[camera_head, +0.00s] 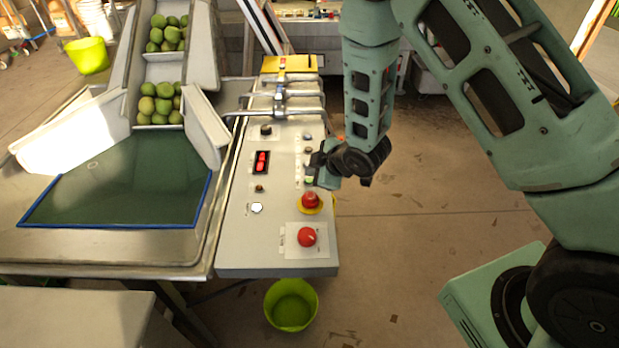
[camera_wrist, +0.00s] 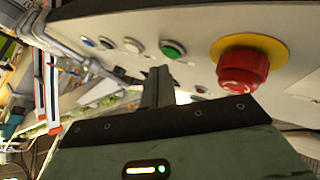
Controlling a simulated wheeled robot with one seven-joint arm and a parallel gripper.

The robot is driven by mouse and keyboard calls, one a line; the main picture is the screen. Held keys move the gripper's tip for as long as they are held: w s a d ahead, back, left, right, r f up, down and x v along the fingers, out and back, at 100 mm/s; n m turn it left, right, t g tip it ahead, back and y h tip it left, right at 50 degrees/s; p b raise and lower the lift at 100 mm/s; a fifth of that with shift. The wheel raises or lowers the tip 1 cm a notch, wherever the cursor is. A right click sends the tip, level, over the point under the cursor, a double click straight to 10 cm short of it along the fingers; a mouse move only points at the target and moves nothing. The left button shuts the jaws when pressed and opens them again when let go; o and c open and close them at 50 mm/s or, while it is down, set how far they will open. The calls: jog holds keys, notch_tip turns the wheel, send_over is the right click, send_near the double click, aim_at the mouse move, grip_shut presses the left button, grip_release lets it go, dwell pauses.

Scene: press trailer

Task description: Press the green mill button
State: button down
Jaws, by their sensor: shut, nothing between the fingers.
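The green button (camera_wrist: 173,49) sits on the grey control panel in the wrist view, between a white button (camera_wrist: 132,45) and a red mushroom button on a yellow ring (camera_wrist: 243,66). In the head view it is hard to make out beside my gripper. My gripper (camera_head: 314,168) is over the panel's right edge, just behind the red mushroom button (camera_head: 310,201). Its fingers (camera_wrist: 158,76) are shut and empty. Their tips lie close to the green button in the wrist view, slightly left of and below it. I cannot tell whether they touch.
A second red button (camera_head: 307,237) is at the panel's near end. A red rocker switch (camera_head: 262,161) and metal bars (camera_head: 278,95) are on the panel. A green bucket (camera_head: 291,304) stands below. Green fruit (camera_head: 159,103) fills the chute at left. The floor right of the panel is clear.

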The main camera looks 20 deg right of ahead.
jog(key=shift+r+p, duration=1.75)
jog(key=shift+r, duration=0.75)
jog(key=s+a+r+m+g+h, duration=0.1)
jog(key=s+a+r+m+g, duration=0.1)
jog(key=s+a+r, duration=0.3)
jog(key=s+a+r+m+g, duration=0.2)
jog(key=s+r, duration=0.3)
jog(key=s, duration=0.2)
jog(key=s+r+m+g+h, duration=0.1)
jog(key=s+r, duration=0.3)
jog(key=s, duration=0.6)
jog(key=s+r+m+g+h, duration=0.1)
jog(key=s+r+g, duration=0.2)
jog(key=s, duration=0.7)
jog(key=shift+s+r, duration=0.25)
jog(key=shift+r, duration=0.3)
